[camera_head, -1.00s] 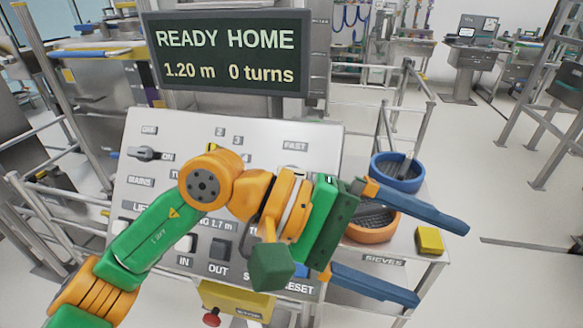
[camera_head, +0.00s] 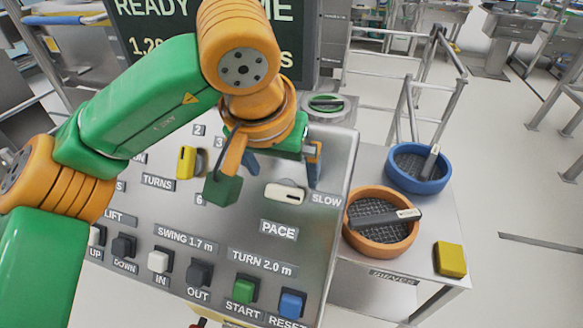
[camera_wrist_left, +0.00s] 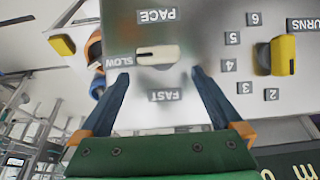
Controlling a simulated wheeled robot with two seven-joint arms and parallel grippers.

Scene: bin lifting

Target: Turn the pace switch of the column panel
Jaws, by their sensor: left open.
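The pace switch (camera_head: 285,192) is a cream, elongated knob on the sloping grey column panel (camera_head: 215,222), above the PACE label. In the left wrist view the pace switch (camera_wrist_left: 158,55) has its dark mark toward the SLOW label, with the FAST label below it. My left gripper (camera_head: 282,172) is open, with blue fingers pointing toward the panel. In the left wrist view my left gripper (camera_wrist_left: 160,75) has one finger toward each side of the knob. The fingers do not visibly touch it. In the head view, my arm hides the FAST label. My right gripper is not in view.
A yellow knob (camera_head: 186,162) with numbers around it sits left on the panel. Buttons, including a green START (camera_head: 244,290) and blue RESET (camera_head: 291,303), line the front. Right of the panel, a side table holds a blue sieve (camera_head: 446,178) and orange sieve (camera_head: 352,236).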

